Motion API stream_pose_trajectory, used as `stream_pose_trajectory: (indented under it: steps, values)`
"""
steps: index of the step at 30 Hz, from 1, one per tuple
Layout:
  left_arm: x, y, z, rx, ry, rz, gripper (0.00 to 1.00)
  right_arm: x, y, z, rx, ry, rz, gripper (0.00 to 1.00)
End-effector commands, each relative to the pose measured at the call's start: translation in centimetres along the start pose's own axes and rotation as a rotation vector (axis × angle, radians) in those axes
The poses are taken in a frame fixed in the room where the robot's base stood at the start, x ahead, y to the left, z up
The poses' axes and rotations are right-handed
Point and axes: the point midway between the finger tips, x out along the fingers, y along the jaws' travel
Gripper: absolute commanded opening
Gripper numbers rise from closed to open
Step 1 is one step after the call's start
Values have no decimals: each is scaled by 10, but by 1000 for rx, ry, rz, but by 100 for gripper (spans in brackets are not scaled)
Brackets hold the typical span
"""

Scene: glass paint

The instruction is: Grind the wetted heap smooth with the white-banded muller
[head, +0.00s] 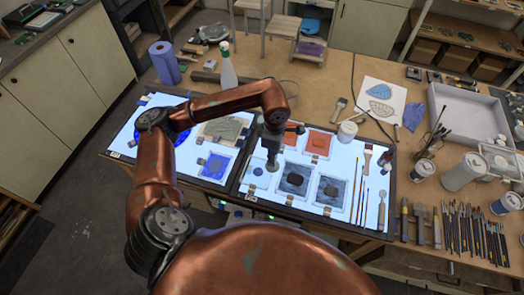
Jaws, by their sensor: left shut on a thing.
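My left gripper (272,134) reaches over the left part of the right light panel (308,215), pointing down. It is shut on a small grey upright piece (272,161), which seems to be the muller. Its white band cannot be made out at this size. A small blue round patch (259,171) lies just left of and below the held piece. I cannot tell whether this patch is the wetted heap, or whether the held piece touches the panel. Another blue patch (215,166) lies on the left light panel (126,135). My right gripper is not in view.
Orange squares (319,142) and dark squares (330,190) lie right of the gripper. Brushes (368,160) lie along the panel's right side. Jars (463,172) and many tools crowd the right table.

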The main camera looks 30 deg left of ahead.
Motion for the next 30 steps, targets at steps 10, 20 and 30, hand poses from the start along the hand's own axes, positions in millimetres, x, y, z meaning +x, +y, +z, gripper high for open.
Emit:
stream_pose_trajectory:
  steps: [10, 20, 30]
  values:
    - [-8, -5, -21, -899, 6, 0, 0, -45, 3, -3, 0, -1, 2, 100]
    - [-7, -9, -34, -1476, 9, 6, 0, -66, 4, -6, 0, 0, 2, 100]
    - [13, -10, -36, -1559, 9, 6, 0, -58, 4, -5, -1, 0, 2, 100]
